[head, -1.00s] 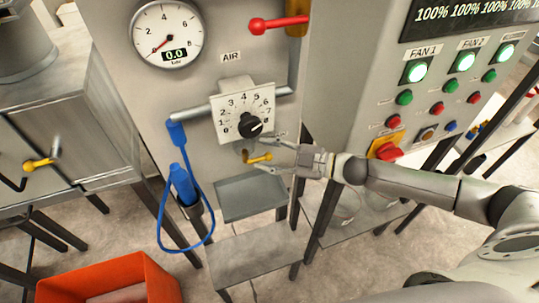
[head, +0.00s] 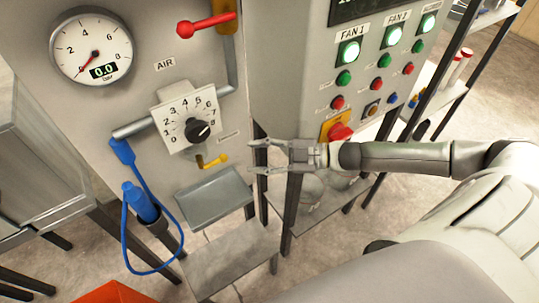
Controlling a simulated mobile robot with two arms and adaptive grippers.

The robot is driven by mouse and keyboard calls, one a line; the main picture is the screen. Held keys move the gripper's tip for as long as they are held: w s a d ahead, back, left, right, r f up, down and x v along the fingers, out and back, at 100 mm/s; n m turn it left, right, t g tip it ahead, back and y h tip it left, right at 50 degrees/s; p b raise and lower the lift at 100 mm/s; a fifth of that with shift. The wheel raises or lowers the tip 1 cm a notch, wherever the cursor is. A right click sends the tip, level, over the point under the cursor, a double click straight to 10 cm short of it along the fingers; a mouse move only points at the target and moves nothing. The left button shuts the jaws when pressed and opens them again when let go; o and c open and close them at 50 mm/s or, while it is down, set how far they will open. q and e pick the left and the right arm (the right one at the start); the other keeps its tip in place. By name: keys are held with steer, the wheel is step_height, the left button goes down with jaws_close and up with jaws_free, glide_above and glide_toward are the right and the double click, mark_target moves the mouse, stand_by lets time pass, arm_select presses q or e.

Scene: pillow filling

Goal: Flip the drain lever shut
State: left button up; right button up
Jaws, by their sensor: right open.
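The drain lever, a small yellow handle (head: 214,161), sits on the grey cabinet just below the dial. It lies sideways with its knob end to the right. My right gripper (head: 253,157) is open and empty just right of the lever, its fingers pointing left towards the knob. A small gap shows between the fingertips and the lever in the picture. My left gripper is not in view.
A numbered dial (head: 186,118) is above the lever and a grey tray (head: 214,197) below it. A red lever (head: 207,25) and gauge (head: 91,46) are higher up. A blue hose tool (head: 140,203) hangs left. The fan panel (head: 362,75) stands right.

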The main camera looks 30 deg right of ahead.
steer(key=shift+v, duration=1.35)
